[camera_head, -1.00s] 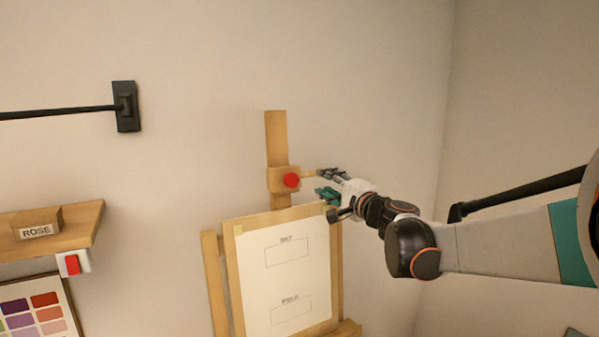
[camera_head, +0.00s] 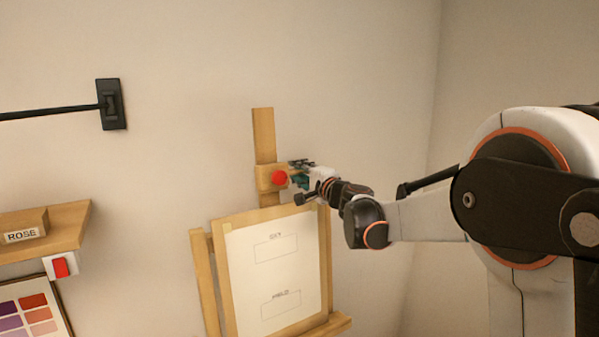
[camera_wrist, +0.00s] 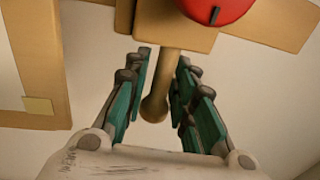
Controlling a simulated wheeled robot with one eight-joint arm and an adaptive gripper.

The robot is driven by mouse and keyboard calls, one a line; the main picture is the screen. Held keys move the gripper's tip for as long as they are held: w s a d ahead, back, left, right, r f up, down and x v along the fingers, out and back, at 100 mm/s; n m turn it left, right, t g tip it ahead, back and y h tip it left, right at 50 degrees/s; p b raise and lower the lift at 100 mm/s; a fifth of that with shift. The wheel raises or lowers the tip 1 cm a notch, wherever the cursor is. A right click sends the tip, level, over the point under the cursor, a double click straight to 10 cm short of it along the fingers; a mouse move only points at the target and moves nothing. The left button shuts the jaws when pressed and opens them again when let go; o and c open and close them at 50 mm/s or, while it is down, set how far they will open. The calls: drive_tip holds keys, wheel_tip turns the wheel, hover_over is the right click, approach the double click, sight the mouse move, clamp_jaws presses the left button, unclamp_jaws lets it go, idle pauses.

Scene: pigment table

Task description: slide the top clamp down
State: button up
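The top clamp (camera_head: 264,172) is a wooden block with a red knob (camera_head: 279,178) on the easel's upright post (camera_head: 264,130), above the board. In the wrist view the clamp block (camera_wrist: 172,36) and red knob (camera_wrist: 215,8) are at the top, with a wooden handle (camera_wrist: 157,105) sticking out toward me. My gripper (camera_head: 297,171) is just right of the clamp. In the wrist view my gripper (camera_wrist: 164,64) is open, with teal-padded fingers on both sides of the handle and gaps showing beside it.
The easel holds a board with a white sheet (camera_head: 270,262) below the clamp. At left are a shelf with a ROSE box (camera_head: 25,226), a red switch (camera_head: 60,267), a colour chart (camera_head: 28,312) and a black wall bracket (camera_head: 110,104). The wall around the post's top is bare.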

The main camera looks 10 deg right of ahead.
clamp_jaws()
wheel_tip(320, 180, down, 6)
drive_tip(key=b, duration=0.5)
drive_tip(key=shift+s, duration=0.3)
drive_tip(key=shift+d, duration=0.1)
drive_tip(key=o, duration=0.5)
unclamp_jaws()
drive_tip(key=shift+o, duration=0.2)
